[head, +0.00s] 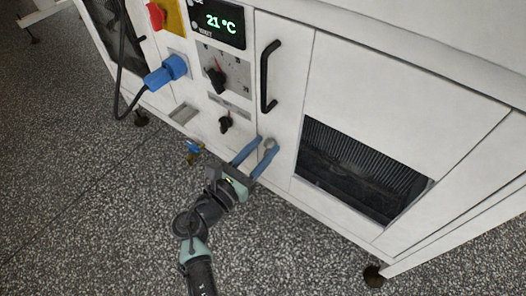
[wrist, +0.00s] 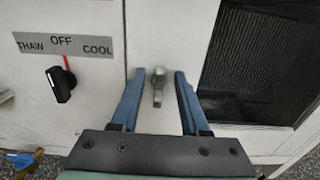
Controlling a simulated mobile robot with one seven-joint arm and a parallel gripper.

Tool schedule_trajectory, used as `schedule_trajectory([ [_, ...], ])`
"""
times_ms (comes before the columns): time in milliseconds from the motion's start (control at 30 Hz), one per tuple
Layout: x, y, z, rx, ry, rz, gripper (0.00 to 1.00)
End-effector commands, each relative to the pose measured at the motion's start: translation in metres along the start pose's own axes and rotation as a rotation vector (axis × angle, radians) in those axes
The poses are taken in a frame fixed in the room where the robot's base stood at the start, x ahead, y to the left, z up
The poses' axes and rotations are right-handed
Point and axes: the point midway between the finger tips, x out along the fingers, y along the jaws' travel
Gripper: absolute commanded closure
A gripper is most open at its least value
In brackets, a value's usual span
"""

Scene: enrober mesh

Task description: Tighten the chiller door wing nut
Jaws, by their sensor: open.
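The wing nut (wrist: 158,88) is a small grey metal piece on the white chiller door (wrist: 180,30). One wing hangs down from its round top in the wrist view. It shows as a small grey spot at the fingertips in the head view (head: 270,143). My gripper (wrist: 160,75) is open, with one blue finger left of the nut and one right. A gap shows on both sides, wider on the right at the tips. In the head view my gripper (head: 267,146) reaches up to the lower part of the door.
A black door handle (head: 266,76) stands out above the nut. A dark ribbed grille (head: 355,168) is to the right. A THAW/OFF/COOL knob (wrist: 62,82) is to the left. A blue plug with cable (head: 166,72) and a small blue-handled valve (head: 194,150) are further left.

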Motion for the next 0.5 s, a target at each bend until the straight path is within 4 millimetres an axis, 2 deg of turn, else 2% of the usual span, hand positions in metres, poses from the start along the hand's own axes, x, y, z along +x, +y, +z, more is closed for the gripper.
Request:
schedule_trajectory([
  [333,0.0047,-0.0001,0.0002,0.000,0.001,0.000,0.55],
  [367,0.0047,-0.0001,0.0002,0.000,0.001,0.000,0.59],
  [500,0.0045,-0.0001,0.0001,0.001,0.001,0.000,0.84],
])
